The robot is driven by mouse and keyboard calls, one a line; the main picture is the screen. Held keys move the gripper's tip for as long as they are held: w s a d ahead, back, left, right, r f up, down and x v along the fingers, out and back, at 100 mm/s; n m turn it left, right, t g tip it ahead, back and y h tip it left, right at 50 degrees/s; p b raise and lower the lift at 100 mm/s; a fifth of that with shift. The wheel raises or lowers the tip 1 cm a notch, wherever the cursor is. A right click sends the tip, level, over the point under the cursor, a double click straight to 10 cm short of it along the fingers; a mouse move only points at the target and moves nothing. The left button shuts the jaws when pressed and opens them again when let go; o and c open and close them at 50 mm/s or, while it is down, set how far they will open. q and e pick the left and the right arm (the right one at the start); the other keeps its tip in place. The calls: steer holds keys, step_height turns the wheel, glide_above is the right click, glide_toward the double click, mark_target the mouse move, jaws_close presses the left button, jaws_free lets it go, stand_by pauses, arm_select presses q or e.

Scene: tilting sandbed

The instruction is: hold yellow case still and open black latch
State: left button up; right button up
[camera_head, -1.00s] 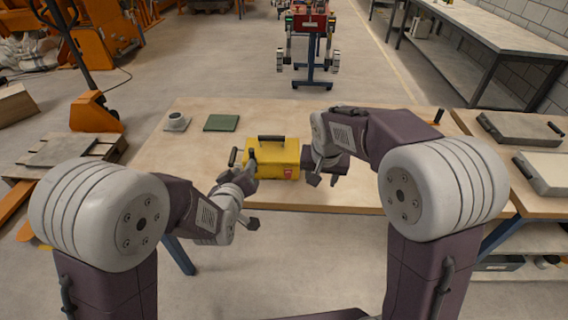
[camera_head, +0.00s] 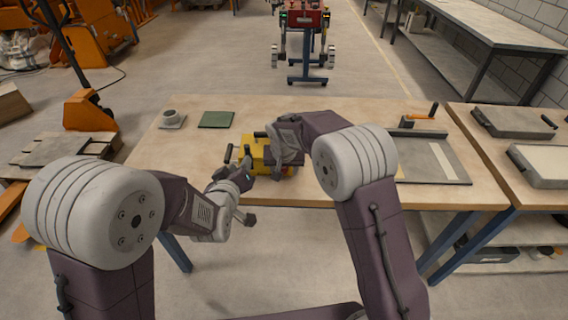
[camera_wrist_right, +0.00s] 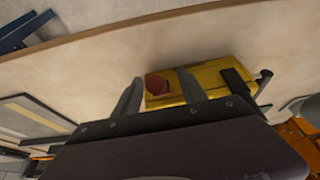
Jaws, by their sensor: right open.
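The yellow case (camera_head: 250,148) lies near the front edge of the wooden table, a black handle on top partly visible. My right arm hides its right part in the head view. In the right wrist view the yellow case (camera_wrist_right: 213,76) shows a red patch (camera_wrist_right: 157,85) between my fingers. My right gripper (camera_wrist_right: 160,92) is open with nothing gripped. My left gripper (camera_head: 247,168) is at the case's front left; whether it touches or grips the case is unclear. A dark upright part stands at the case's left end. I cannot make out the black latch surely.
A green plate (camera_head: 216,119) and a grey round fitting on a base (camera_head: 172,118) lie at the table's back left. A grey panel (camera_head: 436,162) with an orange and black handled piece (camera_head: 424,119) lies at the right. The front left of the table is clear.

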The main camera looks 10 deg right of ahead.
steer(key=shift+w+f, duration=0.15)
steer(key=shift+f, duration=0.25)
jaws_close()
stand_by(1.2)
